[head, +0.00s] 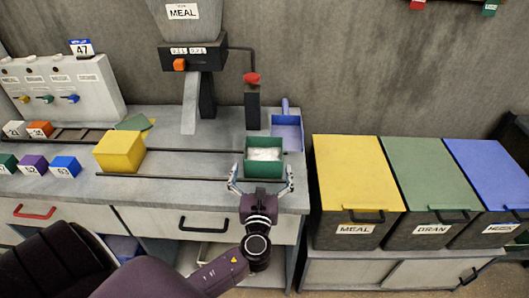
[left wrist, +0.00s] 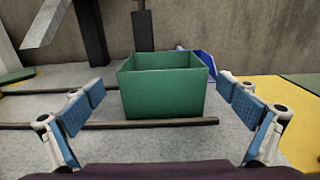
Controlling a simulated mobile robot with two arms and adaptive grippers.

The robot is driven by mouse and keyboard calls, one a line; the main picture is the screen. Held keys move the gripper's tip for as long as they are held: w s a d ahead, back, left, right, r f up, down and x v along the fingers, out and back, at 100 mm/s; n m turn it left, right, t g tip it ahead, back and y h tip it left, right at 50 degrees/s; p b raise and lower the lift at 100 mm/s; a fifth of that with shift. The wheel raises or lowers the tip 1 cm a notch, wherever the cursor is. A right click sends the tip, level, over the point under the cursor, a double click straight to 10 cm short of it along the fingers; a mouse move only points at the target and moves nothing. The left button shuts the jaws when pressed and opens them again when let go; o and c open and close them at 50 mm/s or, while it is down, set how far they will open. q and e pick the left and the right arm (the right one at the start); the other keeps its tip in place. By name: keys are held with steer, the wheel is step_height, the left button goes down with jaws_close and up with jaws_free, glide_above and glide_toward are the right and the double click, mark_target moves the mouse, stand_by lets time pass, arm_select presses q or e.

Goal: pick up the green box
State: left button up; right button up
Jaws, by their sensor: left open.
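The green box (head: 264,170) stands upright on the grey counter, open at the top, with whitish contents visible in the head view. In the left wrist view the green box (left wrist: 162,93) is straight ahead, and its inside bottom is hidden. My left gripper (head: 262,180) is open at the near side of the box. In the left wrist view its blue-padded fingers (left wrist: 160,110) stand apart to either side of the box, with gaps showing, and hold nothing. My right gripper is not in view.
A yellow box (head: 119,152) stands left on the counter, near a dark rail (head: 165,177). A blue scoop (head: 288,130) lies behind the green box. The meal dispenser (head: 190,55) rises behind. Yellow (head: 357,174), green and blue lidded bins stand right.

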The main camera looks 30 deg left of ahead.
mark_target(263, 162)
arm_select(q)
steer(key=shift+w+a+r, duration=0.1)
steer(key=shift+w+a, duration=0.15)
steer(key=shift+w, duration=0.25)
steer(key=shift+w+a+r, duration=0.1)
steer(key=shift+w+a, duration=0.1)
steer(key=shift+w, duration=0.1)
steer(key=shift+w+a+r+p, duration=0.15)
steer(key=shift+w+a+p, duration=0.2)
steer(key=shift+w, duration=0.2)
steer(key=x, duration=0.3)
steer(key=shift+w+p, duration=0.35)
steer(key=shift+p, duration=0.05)
steer(key=shift+w+a+f, duration=0.2)
steer(key=shift+w+f, duration=0.05)
steer(key=shift+w, duration=0.1)
steer(key=c, duration=2)
steer(key=shift+r, duration=0.15)
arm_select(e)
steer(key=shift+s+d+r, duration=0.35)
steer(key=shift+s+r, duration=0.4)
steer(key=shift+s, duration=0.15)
